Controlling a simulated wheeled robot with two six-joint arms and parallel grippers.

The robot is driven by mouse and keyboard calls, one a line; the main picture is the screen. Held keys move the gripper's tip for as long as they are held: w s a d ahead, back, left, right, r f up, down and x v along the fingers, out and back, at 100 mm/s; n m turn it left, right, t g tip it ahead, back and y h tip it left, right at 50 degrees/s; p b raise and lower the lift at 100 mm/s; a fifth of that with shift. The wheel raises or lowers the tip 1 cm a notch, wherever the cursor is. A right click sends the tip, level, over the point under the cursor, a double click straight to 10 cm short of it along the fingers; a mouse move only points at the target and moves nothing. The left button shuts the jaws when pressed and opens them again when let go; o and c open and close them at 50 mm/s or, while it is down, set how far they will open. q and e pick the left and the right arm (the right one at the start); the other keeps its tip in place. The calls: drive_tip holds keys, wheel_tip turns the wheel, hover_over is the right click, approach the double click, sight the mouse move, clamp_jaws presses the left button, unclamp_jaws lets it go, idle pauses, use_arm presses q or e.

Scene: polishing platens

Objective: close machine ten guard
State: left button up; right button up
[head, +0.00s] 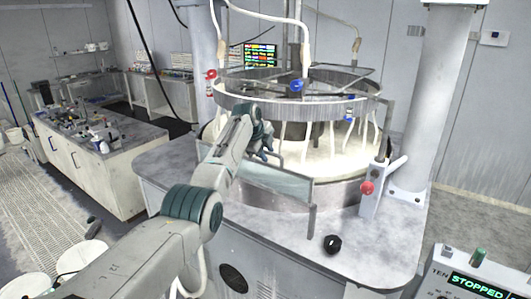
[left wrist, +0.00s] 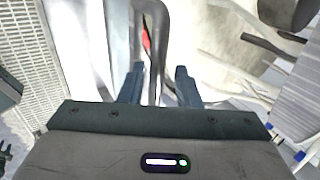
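Machine ten is a round polishing machine with a pale platen (head: 312,150) under a raised grey ring (head: 290,105). Its guard (head: 275,182), a clear panel in a grey frame, stands along the front left of the platen. My left gripper (head: 266,145) is at the upper edge of the guard, partly hidden by its own wrist. In the left wrist view, the two fingers (left wrist: 160,72) are apart, with a looped grey bar (left wrist: 163,25) between and beyond them. I cannot tell whether they touch it. My right gripper is out of view.
A console (head: 470,280) at the lower right reads "TEN" and "STOPPED". A red knob (head: 367,188) is on a post right of the guard. A black knob (head: 332,243) sits on the bare front worktop. A cluttered bench (head: 100,175) stands left.

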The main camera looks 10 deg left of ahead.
use_arm(q)
drive_tip(key=shift+w+f, duration=0.1)
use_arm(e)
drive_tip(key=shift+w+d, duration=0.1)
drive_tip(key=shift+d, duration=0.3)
